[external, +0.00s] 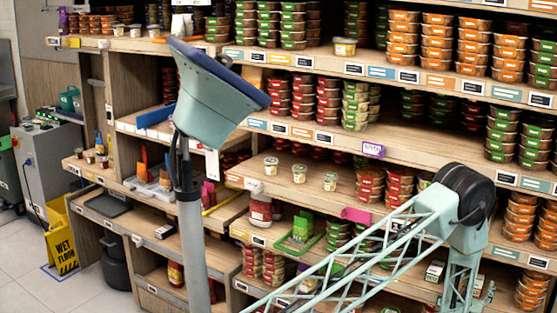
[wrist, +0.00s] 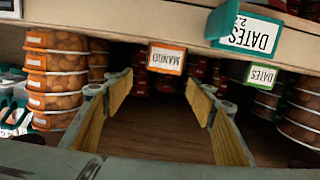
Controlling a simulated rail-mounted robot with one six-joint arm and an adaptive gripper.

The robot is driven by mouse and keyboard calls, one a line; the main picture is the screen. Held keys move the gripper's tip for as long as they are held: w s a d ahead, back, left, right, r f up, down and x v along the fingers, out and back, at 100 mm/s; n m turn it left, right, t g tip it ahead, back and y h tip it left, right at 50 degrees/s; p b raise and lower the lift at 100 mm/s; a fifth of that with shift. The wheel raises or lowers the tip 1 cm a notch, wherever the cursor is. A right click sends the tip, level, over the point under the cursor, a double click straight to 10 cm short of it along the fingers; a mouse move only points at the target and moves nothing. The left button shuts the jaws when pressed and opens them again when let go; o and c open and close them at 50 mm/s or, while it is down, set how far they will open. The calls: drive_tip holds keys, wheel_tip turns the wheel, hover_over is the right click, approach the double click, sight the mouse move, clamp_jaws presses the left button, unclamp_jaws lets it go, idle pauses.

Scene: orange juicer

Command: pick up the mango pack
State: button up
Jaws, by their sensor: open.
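In the wrist view my gripper (wrist: 161,88) is open, with its two long fingers reaching into a shelf bay and nothing between them. An orange-edged tag reading MANGO (wrist: 166,58) hangs upside down in this view, just beyond the fingertips. Orange-banded packs of round orange contents (wrist: 56,80) are stacked left of the left finger; I cannot read their labels, so I cannot tell if they are mango packs. Dark red packs (wrist: 150,82) stand in shadow deeper in the bay, partly hidden by the tag. In the external view my gripper cannot be made out clearly.
Green DATES tags (wrist: 250,34) and dark packs (wrist: 300,100) are at the right in the wrist view. The shelf floor between the fingers is bare. The external view shows orange-lidded stacks (external: 520,215) at right, and a yellow wet-floor sign (external: 62,240) at left.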

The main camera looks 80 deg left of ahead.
drive_tip(key=shift+s+a+f+y, duration=0.15)
drive_tip(key=shift+s+a+f, duration=0.1)
drive_tip(key=shift+f, duration=0.3)
drive_tip(key=shift+s+a+f+y, duration=0.15)
drive_tip(key=shift+s+f, duration=0.05)
drive_tip(key=shift+f, duration=0.35)
drive_tip(key=b+x, duration=0.1)
drive_tip(key=x, duration=0.7)
drive_tip(key=shift+w+a, duration=0.2)
drive_tip(key=shift+b+x, duration=0.55)
drive_tip(key=shift+x, duration=2.05)
drive_tip(key=shift+w+d+r, duration=0.1)
drive_tip(key=shift+r, duration=0.05)
drive_tip(key=shift+c, duration=0.7)
drive_tip(key=c, duration=1.1)
